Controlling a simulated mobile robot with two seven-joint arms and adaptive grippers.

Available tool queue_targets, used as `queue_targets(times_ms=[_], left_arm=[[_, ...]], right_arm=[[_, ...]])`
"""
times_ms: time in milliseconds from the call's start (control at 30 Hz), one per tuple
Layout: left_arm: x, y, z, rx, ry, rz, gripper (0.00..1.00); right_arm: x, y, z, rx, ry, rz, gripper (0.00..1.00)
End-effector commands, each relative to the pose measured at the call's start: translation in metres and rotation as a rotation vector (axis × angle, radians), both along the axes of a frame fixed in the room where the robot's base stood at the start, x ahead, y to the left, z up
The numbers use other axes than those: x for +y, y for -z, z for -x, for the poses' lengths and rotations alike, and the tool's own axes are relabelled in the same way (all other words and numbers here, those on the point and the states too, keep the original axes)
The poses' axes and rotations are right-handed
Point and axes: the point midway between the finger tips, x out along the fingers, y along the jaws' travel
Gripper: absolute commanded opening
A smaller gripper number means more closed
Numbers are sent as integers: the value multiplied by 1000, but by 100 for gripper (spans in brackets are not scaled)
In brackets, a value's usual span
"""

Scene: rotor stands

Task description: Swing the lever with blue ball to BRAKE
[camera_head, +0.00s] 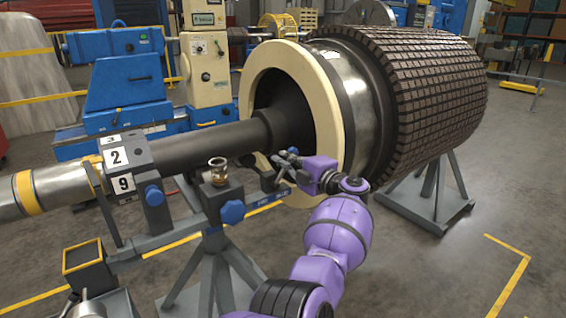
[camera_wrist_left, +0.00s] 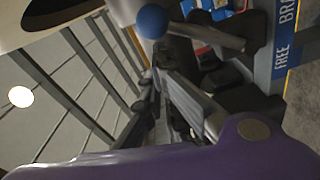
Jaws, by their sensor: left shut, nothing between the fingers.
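The lever's blue ball (camera_wrist_left: 152,21) shows at the top of the left wrist view. Its grey rod (camera_wrist_left: 215,38) runs right toward the stand. A blue plate (camera_wrist_left: 283,50) beside it reads FREE and the start of BRAKE; in the head view this plate (camera_head: 273,198) is on the stand, below my gripper. My left gripper (camera_head: 279,168), on the purple arm, is shut and empty at the lever, in front of the cream ring. In the wrist view its fingers (camera_wrist_left: 160,55) are close below the ball; contact is unclear. The lever is mostly hidden in the head view. My right gripper is out of view.
The dark rotor shaft (camera_head: 200,148) and cream ring (camera_head: 253,88) are just behind my gripper. Open floor (camera_head: 430,275) lies to the right.

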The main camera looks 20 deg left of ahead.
Motion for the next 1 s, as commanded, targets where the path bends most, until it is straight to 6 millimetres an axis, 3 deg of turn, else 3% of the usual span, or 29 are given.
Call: queue_targets(times_ms=[1000], left_arm=[[-9, -2, 4, 24, 0, -20, 0]], right_arm=[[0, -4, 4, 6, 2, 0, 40]])
